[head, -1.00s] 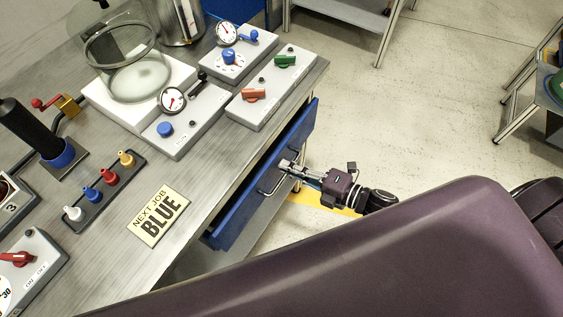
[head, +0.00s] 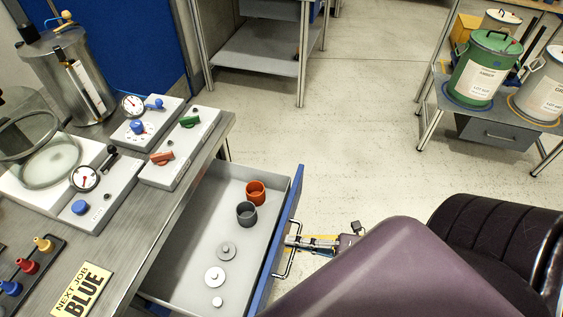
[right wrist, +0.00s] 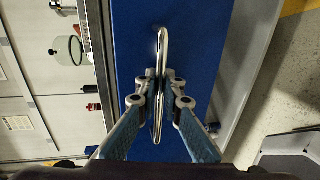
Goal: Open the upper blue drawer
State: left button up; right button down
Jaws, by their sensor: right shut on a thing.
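The upper blue drawer (head: 278,243) stands pulled out well beyond the steel bench edge. Its blue front and grey inside show in the head view, and its front fills the middle of the right wrist view (right wrist: 195,35). My right gripper (head: 290,241) is shut on the metal bar handle (head: 285,264) of the drawer. In the right wrist view its fingers (right wrist: 161,92) close on the handle (right wrist: 161,60) from both sides. My left gripper is not in view.
In the drawer lie an orange cup (head: 256,192), a dark grey cup (head: 246,213) and several round grey discs. Switch boxes (head: 180,148) and a "NEXT JOB BLUE" sign (head: 82,290) are on the bench. A rack with drums (head: 480,70) stands right; floor between is clear.

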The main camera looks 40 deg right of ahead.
jog(key=shift+s+d, duration=0.4)
jog(key=shift+s, duration=0.1)
jog(key=c, duration=2.3)
grip_release()
jog(key=shift+c, duration=0.2)
jog(key=v, duration=1.2)
jog(key=shift+f, duration=0.1)
